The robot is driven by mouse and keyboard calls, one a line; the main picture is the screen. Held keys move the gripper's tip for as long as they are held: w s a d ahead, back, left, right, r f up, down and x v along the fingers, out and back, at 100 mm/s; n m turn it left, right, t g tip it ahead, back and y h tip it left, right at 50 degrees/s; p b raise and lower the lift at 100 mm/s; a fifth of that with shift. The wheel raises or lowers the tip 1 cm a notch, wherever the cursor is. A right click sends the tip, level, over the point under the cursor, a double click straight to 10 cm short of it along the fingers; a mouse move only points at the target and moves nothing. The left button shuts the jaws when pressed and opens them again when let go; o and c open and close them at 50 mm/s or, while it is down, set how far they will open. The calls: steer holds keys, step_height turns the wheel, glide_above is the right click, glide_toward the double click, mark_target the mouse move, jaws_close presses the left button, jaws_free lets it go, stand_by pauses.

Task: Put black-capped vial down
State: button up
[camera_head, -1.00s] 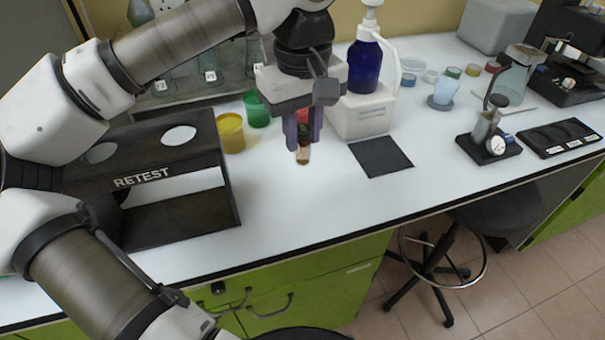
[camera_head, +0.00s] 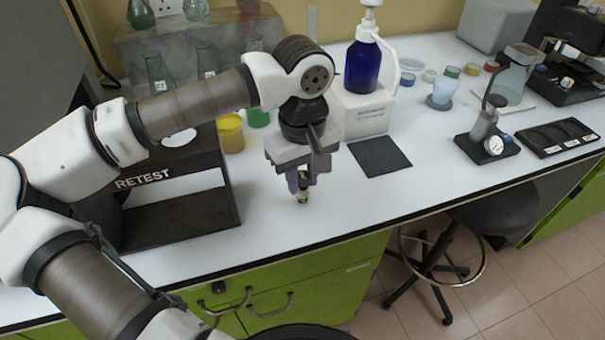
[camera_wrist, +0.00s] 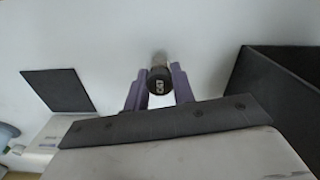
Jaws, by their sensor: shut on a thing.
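The black-capped vial (camera_wrist: 158,80) is between the purple fingers of my gripper (camera_wrist: 158,92) in the wrist view, its dark cap with white marking facing the camera. In the head view my gripper (camera_head: 302,190) points down over the white bench, right of the RETEST box, and is shut on the vial. The vial's lower part (camera_head: 302,199) shows just below the fingertips, at or close above the bench top; I cannot tell whether it touches. The cap is hidden by the fingers in the head view.
The black RETEST box (camera_head: 180,210) stands to the left. A dark square mat (camera_head: 380,156) lies to the right, with a blue pump bottle (camera_head: 363,68) behind it. Yellow (camera_head: 231,134) and green containers stand behind. The white bench (camera_head: 290,222) is clear around the gripper to its front edge.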

steer(key=shift+f, duration=0.2)
steer(key=o, duration=1)
steer(key=shift+r, duration=0.1)
